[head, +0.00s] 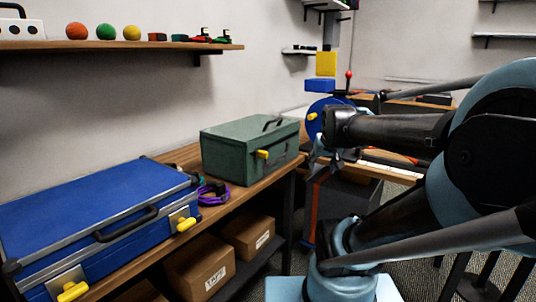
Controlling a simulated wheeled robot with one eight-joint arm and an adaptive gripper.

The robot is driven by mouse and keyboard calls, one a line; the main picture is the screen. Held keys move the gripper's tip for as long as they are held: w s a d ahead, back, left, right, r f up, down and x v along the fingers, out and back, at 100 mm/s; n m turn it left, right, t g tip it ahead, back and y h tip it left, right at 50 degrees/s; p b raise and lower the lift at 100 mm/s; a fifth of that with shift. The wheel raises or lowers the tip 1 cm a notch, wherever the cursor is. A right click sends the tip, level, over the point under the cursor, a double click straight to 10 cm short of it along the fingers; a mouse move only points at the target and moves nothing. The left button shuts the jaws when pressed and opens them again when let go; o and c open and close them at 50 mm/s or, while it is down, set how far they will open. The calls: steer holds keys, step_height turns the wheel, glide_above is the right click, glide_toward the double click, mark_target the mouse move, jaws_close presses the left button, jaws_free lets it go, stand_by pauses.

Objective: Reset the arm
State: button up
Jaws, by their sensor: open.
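My arm, in light blue and black, fills the right side of the head view. My gripper (324,162) is at the left end of the dark forearm, in the air to the right of the green box. It is small and dark in this view. It is open, and I see nothing held in it. A purple cable (213,194) lies coiled on the wooden bench (238,201), between the blue case and the green box, well apart from my gripper.
A blue case (90,215) with yellow latches and a closed green box (246,145) stand on the bench. Cardboard boxes (199,268) sit below. A wall shelf (120,45) holds coloured balls and small items. A blue disc (323,112) and a yellow block (326,64) stand behind my gripper.

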steer(key=s+f+g, duration=0.4)
steer(key=s+f, duration=0.8)
steer(key=s, duration=0.4)
steer(key=shift+g, duration=0.4)
steer(key=shift+w+f, duration=0.25)
steer(key=shift+w, duration=0.25)
stand_by(0.4)
